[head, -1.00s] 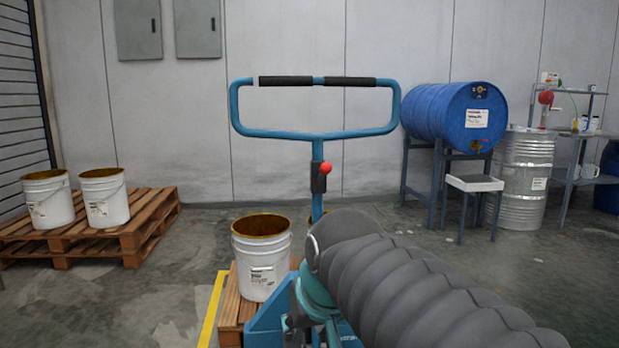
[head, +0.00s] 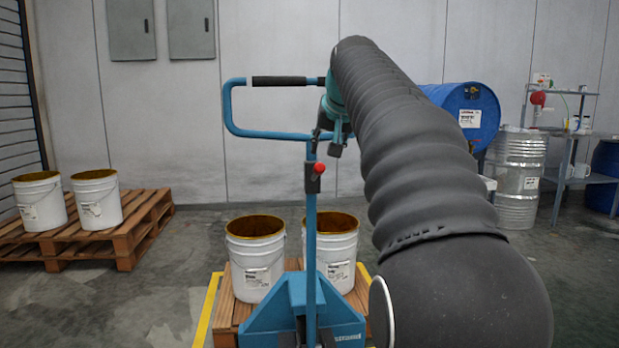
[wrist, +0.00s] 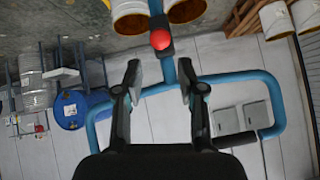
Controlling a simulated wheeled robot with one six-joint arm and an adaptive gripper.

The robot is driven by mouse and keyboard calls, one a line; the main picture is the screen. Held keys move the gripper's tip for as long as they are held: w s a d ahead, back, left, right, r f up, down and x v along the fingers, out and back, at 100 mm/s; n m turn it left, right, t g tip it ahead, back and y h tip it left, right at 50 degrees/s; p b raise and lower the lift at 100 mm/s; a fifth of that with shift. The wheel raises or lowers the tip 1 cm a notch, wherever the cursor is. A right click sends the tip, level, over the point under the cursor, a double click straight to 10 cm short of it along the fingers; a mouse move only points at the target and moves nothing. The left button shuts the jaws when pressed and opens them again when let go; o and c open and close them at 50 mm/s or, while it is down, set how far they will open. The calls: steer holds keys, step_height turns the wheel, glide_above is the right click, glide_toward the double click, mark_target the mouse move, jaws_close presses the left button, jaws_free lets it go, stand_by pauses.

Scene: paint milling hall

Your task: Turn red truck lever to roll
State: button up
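The blue pallet truck (head: 285,322) stands in front of me with its handle loop (head: 268,135) upright. Its lever has a red ball knob (head: 319,169) on a black block (head: 313,182) on the tiller below the loop. My gripper (head: 326,138) is just above the knob in the head view, in front of the loop's lower bar, partly hidden by my arm. In the wrist view my gripper (wrist: 160,74) is open and empty, fingers apart. The red knob (wrist: 160,40) shows beyond the fingertips, roughly centred between them, not touching. My arm hides the loop's right side.
Two open white buckets (head: 255,272) stand on the pallet (head: 229,312) behind the truck. Another pallet (head: 125,240) with two buckets is at left. A blue drum (head: 468,112), a silver drum (head: 517,180) and a shelf (head: 566,176) stand at right. Open floor lies at left.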

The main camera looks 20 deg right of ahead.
mark_target(316, 177)
steer(key=b+x, duration=0.1)
steer(key=x, duration=1.2)
steer(key=shift+w+a+f, duration=0.1)
steer(key=shift+f, duration=0.05)
jaws_close()
